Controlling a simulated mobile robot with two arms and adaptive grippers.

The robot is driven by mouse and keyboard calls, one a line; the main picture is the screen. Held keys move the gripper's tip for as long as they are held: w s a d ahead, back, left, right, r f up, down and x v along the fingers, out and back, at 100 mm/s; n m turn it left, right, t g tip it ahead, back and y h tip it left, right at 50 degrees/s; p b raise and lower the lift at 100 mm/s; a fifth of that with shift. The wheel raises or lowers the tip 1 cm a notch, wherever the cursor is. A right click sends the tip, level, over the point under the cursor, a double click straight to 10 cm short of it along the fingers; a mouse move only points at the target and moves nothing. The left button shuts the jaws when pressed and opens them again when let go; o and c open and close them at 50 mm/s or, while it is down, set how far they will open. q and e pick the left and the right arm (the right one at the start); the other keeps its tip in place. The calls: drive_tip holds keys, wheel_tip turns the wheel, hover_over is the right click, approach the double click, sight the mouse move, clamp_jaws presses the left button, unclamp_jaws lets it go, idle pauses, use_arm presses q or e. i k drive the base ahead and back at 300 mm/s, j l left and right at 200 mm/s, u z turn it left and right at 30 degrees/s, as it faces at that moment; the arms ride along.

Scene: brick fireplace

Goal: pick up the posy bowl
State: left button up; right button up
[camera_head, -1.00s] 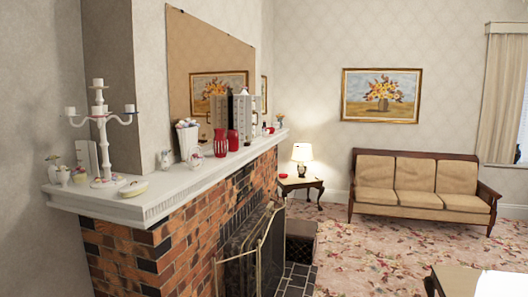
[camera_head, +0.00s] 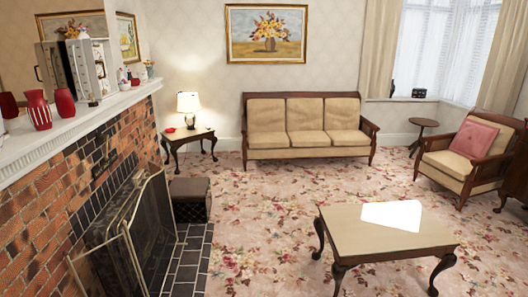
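I cannot single out a posy bowl for certain. A small pot with flowers (camera_head: 149,69) stands at the far end of the white mantel shelf (camera_head: 100,110), too small to make out well. A small red object (camera_head: 170,130), perhaps a dish, lies on the side table (camera_head: 188,137) beside a lit lamp (camera_head: 189,106). Neither of my grippers shows in the head view.
Red vases (camera_head: 38,109) and a grey cabinet-like piece (camera_head: 85,70) stand on the mantel. A fire screen (camera_head: 150,235) and footstool (camera_head: 190,199) stand by the brick fireplace. A coffee table (camera_head: 400,238) stands right; patterned carpet (camera_head: 250,215) lies open between.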

sight(124, 85)
drive_tip(key=i+l+z, duration=0.15)
drive_tip(key=i, duration=0.35)
drive_tip(key=i+z, duration=0.15)
drive_tip(key=i, duration=0.35)
drive_tip(key=i+j+u, duration=0.2)
drive_tip(key=i+u, duration=0.2)
drive_tip(key=i, duration=0.25)
drive_tip(key=i+u, duration=0.4)
drive_tip(key=i, duration=0.25)
drive_tip(key=i+l+u, duration=0.25)
drive_tip(key=i+u, duration=0.15)
drive_tip(key=i, duration=0.9)
drive_tip(key=i+l+u, duration=0.1)
drive_tip(key=i, duration=0.55)
